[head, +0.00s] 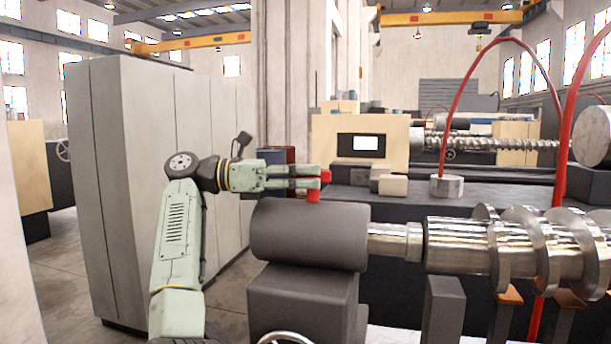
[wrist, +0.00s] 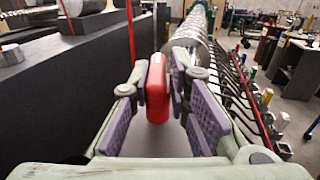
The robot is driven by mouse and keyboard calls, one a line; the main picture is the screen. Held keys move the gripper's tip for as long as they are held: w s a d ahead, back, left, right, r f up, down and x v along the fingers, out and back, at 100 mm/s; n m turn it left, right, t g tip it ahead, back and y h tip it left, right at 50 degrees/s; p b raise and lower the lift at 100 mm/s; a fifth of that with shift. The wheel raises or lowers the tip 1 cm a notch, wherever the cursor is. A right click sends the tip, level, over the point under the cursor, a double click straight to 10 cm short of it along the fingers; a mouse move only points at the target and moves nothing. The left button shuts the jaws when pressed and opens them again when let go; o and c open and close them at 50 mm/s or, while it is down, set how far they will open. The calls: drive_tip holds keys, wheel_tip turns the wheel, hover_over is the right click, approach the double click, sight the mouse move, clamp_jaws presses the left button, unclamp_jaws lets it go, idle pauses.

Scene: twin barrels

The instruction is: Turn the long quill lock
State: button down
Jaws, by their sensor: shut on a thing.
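The quill lock is a small red handle (head: 314,196) on top of the dark grey cylindrical barrel (head: 310,238) in the head view. In the wrist view the red handle (wrist: 157,88) stands upright between the finger pads. My gripper (head: 322,178) reaches in level from the left, just above the barrel. In the wrist view my gripper (wrist: 158,95) is shut on the red handle, with purple pads on both sides of it. The foot of the handle is partly hidden in the wrist view.
A shiny metal shaft with a large screw (head: 490,245) runs right from the barrel. A handwheel (head: 285,338) sits below the barrel. A tall grey cabinet (head: 110,190) stands behind my arm. Red hoses (head: 475,65) arch at the right.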

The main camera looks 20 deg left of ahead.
drive_tip(key=shift+w+r, duration=0.1)
drive_tip(key=c, duration=1.6)
unclamp_jaws()
drive_tip(key=shift+n+t, duration=0.4)
drive_tip(key=shift+t, duration=0.1)
